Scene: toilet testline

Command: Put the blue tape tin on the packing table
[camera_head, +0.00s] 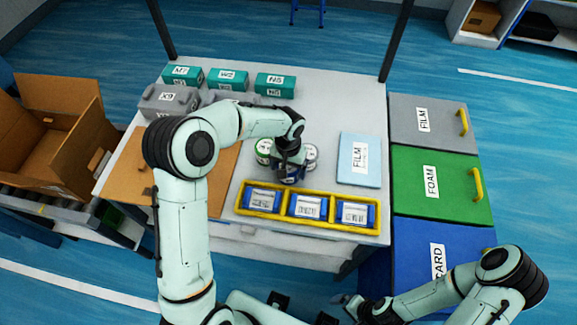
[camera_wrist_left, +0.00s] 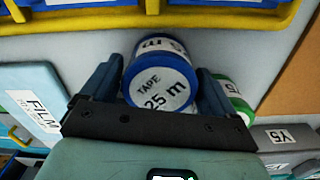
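The blue tape tin (camera_wrist_left: 160,85) is round, with a white label reading "TAPE 25 m". My left gripper (camera_wrist_left: 160,75) has a finger close against each side of it and appears shut on it. In the head view the blue tin (camera_head: 291,174) is partly hidden under the left gripper (camera_head: 291,160), over the packing table (camera_head: 345,105). I cannot tell whether it touches the tabletop. A green tin (camera_head: 263,147) and a white-topped tin (camera_head: 311,152) stand close beside it. My right gripper (camera_head: 357,308) is low, away from the table, its opening unclear.
A yellow tray (camera_head: 273,210) with blue labelled packs lies in front of the tin. A light-blue FILM box (camera_head: 360,160) is to its right, a brown board (camera_head: 222,172) to its left. Teal boxes (camera_head: 228,79) stand at the back. The back right tabletop is clear.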

